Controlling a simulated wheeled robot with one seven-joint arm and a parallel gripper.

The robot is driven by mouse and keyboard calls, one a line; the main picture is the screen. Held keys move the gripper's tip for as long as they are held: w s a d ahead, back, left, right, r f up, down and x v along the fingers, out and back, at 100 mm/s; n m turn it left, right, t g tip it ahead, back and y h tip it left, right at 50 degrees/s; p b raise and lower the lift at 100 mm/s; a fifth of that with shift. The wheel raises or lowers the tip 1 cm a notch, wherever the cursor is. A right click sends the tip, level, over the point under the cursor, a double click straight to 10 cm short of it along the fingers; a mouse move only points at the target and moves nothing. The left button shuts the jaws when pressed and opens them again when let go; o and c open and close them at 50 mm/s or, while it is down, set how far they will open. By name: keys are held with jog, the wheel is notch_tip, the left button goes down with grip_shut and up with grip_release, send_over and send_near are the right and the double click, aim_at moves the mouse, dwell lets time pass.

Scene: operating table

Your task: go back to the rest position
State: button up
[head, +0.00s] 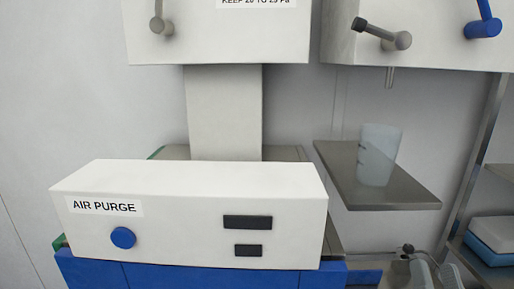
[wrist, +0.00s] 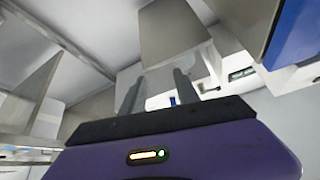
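My gripper (wrist: 158,88) shows in the wrist view. Its two grey fingers stand apart with nothing between them, so it is open and empty. Its purple body (wrist: 165,155) carries a small lit indicator. The fingers point up toward pale box-like surfaces, and no object touches them. I cannot make out my gripper for sure in the head view.
A white AIR PURGE box (head: 190,220) with a blue knob (head: 123,237) fills the front left. A translucent cup (head: 379,154) stands on a metal shelf (head: 410,196) at right. White cabinets (head: 420,35) with levers hang above. Grey fittings (head: 421,273) sit at bottom right.

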jog(key=s+a+f+n+g+y, duration=0.1)
jog(key=s+f+g, duration=0.3)
jog(key=s+f, duration=0.7)
jog(key=s+a+f+n+g+y, duration=0.2)
jog(key=s+a+f+n+g, duration=0.1)
jog(key=s+f, duration=0.8)
jog(key=s+n+g, duration=0.1)
jog(key=s, duration=0.2)
jog(key=shift+s+a+f+g, duration=0.3)
jog(key=shift+s+g, duration=0.1)
jog(key=shift+c, duration=0.2)
dwell(1.6)
